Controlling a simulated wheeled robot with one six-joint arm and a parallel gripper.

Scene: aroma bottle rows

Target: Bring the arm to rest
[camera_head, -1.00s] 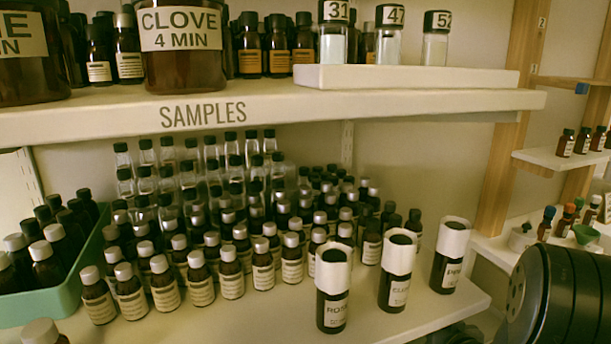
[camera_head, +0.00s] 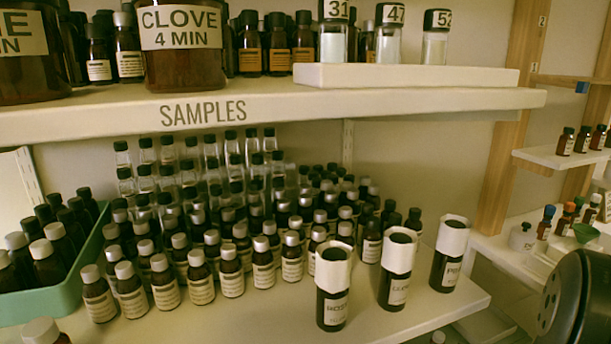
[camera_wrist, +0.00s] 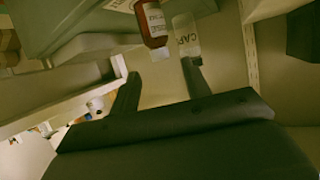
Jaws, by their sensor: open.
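My arm (camera_head: 572,300) shows as a dark rounded link at the lower right edge in the head view. My gripper (camera_wrist: 162,82) is in the wrist view with its two dark fingers spread apart. No object is visible between the fingers. The gripper itself is out of the head view.
Many small bottles (camera_head: 232,272) stand in rows on the lower shelf (camera_head: 420,318). Three dark bottles with white paper collars (camera_head: 333,308) stand near its front right edge. A green tray (camera_head: 62,298) of bottles is at left. The upper shelf (camera_head: 270,108) holds jars and vials.

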